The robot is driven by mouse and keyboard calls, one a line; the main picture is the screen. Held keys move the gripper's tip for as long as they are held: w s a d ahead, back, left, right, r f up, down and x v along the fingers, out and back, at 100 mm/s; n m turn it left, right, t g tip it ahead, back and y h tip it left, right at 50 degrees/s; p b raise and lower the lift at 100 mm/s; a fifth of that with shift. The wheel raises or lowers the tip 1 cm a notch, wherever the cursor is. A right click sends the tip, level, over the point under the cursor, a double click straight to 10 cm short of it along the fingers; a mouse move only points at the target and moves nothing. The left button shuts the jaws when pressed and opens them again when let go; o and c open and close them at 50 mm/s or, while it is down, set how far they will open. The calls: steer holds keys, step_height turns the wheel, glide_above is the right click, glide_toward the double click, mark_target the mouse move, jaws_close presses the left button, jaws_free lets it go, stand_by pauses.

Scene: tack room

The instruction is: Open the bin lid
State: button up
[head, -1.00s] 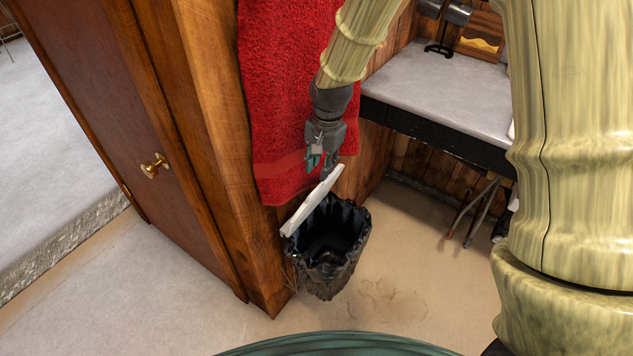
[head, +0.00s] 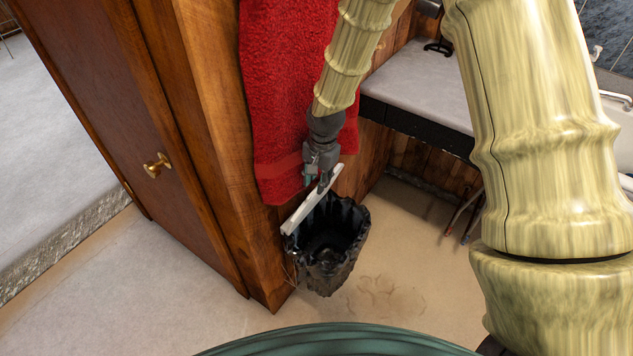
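The bin (head: 330,262) is a black, crumpled-looking container on the floor beside the wooden cabinet's corner. Its white lid (head: 302,214) is raised and tilted up along the bin's back left side, so the dark inside shows. My gripper (head: 324,186) is at the lid's upper end, close to or touching it. Its fingers are small and partly hidden by the gripper body, so I cannot tell whether they are open or shut.
A red towel (head: 285,110) hangs right behind my gripper. A grey counter (head: 425,88) is at the right. The floor (head: 400,270) right of the bin is clear.

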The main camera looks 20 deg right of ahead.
steer(key=shift+w+a+f, duration=0.1)
steer(key=shift+f, duration=1.15)
jaws_close()
